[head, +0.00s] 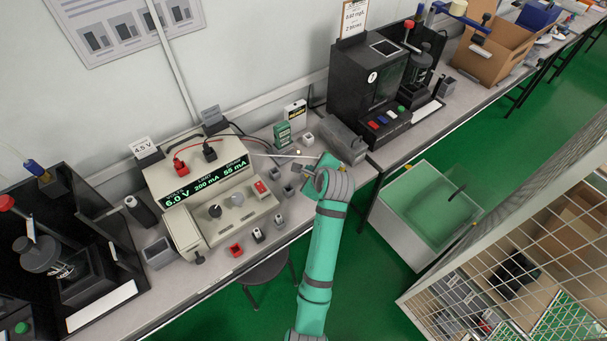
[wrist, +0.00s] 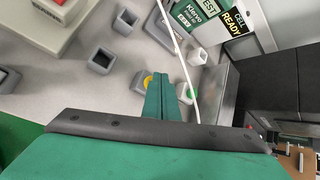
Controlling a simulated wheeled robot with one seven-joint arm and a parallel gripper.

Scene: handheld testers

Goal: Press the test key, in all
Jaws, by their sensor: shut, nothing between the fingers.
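My gripper (head: 318,182) is shut and empty, low over the bench between the power supply and the dark cabinet. In the wrist view its teal fingers (wrist: 163,98) come down in front of small grey blocks. A yellow round spot (wrist: 148,82) shows just left of the fingertips, and a green spot (wrist: 190,94) just right. I cannot tell whether either is the test key, or whether the fingers touch anything. A green sign reading TEST (wrist: 203,14) stands behind, also in the head view (head: 282,134).
A power supply (head: 237,172) reading 6.0 V stands left. Several small open grey cups (wrist: 102,60) stand on the bench. A READY sign (head: 295,112) stands at the back. A metal block (head: 345,141) and the black cabinet (head: 365,75) stand right of the gripper.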

